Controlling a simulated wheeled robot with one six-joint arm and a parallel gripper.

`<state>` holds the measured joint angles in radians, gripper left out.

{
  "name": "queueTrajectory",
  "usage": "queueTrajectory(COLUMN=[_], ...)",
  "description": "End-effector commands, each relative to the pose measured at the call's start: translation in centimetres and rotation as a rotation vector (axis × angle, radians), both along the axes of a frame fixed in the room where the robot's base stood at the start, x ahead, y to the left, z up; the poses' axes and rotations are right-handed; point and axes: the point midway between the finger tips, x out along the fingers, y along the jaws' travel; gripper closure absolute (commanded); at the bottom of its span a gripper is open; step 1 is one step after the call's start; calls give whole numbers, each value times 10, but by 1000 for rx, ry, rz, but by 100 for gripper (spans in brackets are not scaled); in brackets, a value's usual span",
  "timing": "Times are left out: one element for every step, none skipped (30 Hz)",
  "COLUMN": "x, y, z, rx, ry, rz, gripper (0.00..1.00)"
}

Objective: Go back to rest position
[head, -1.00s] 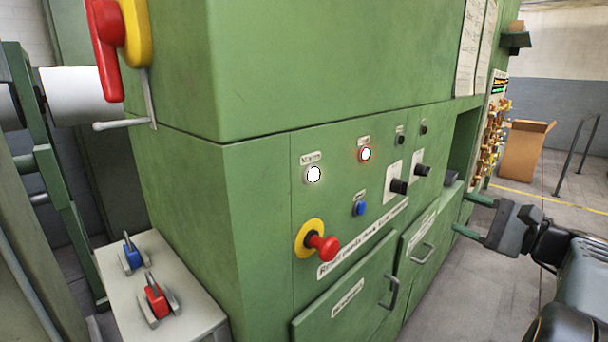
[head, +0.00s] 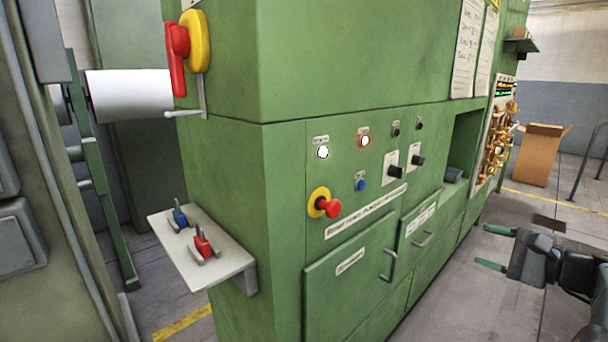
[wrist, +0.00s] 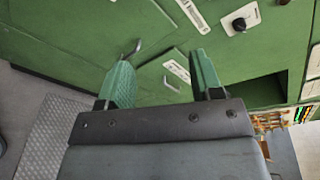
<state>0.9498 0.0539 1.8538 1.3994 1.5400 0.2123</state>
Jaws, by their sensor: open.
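My gripper (head: 490,247) is at the right in the head view, in front of the green machine (head: 350,60) and apart from it. Its two green fingers are spread with nothing between them. In the wrist view, my gripper (wrist: 163,80) is also open and empty, with the machine's panel and drawer handles beyond its fingers.
The panel carries a red emergency button (head: 330,208), a blue button (head: 360,185) and black knobs. A small shelf (head: 215,262) with a blue and a red clamp juts out at left. A cardboard box (head: 540,155) stands far right.

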Motion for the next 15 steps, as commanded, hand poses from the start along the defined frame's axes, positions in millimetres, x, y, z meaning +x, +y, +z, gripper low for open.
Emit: queueTrajectory(x=[-2,-3,-6,-7,-9,-12,-15,-17,-21,-25,-29,-36,-42,-48,-58], y=[0,2,3,5,8,13,17,21,28,34,41,51,60,69,82], z=[-11,-18,-27,-34,-41,-50,-56,-62,-70,-76,-82,-88,-93,-96,-99], rx=[-30,-53,-84,-111,-139,-183,-218,-255,-312,-357,-410,-490,-561,-640,-758], ry=[35,61,93,120,147,183,211,238,275,303,330,366,392,414,438], rz=[-5,-8,-9,-6,-1,11,20,32,56,77,101,144,182,228,298], gripper=[40,40,40,40,40,40,40,40,40,40,40,40,40,40,40])
